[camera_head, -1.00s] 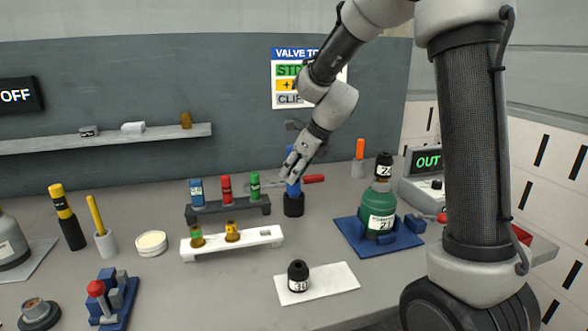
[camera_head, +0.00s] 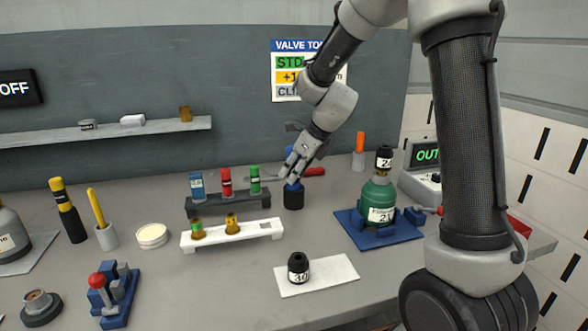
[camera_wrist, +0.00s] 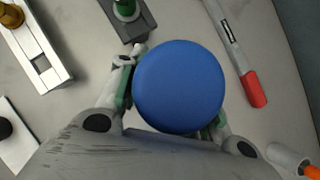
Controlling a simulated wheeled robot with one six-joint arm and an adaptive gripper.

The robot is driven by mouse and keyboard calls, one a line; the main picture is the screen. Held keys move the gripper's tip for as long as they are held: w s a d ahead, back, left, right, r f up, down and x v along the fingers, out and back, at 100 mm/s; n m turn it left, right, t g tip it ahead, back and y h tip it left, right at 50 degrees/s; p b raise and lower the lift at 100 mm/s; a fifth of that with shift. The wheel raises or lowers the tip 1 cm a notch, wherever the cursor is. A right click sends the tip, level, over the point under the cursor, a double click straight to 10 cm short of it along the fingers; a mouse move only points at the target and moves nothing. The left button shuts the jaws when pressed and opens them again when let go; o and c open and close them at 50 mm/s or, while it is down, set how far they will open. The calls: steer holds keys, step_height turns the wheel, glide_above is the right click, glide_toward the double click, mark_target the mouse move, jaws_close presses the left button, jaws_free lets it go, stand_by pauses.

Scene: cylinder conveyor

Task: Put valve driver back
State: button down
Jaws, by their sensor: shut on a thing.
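The valve driver shows as a blue handle (camera_head: 292,186) with its lower end at a black round holder (camera_head: 293,199) on the table. My gripper (camera_head: 293,169) is shut on the handle, above the holder, behind the right end of the dark rack. In the wrist view the handle's round blue top (camera_wrist: 179,86) fills the middle, with my fingers on either side of it. The holder is hidden under the handle there. Whether the driver's lower end is fully seated cannot be told.
A dark rack (camera_head: 228,206) with blue, red and green tools stands close left of the holder. A red-handled tool (camera_wrist: 253,88) lies close behind. A white rack (camera_head: 255,235) is in front. The green bottle (camera_head: 377,193) stands on a blue base at right.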

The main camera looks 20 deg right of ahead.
steer(key=shift+f, duration=0.55)
steer(key=c, duration=0.9)
jaws_free()
steer(key=shift+r, duration=3)
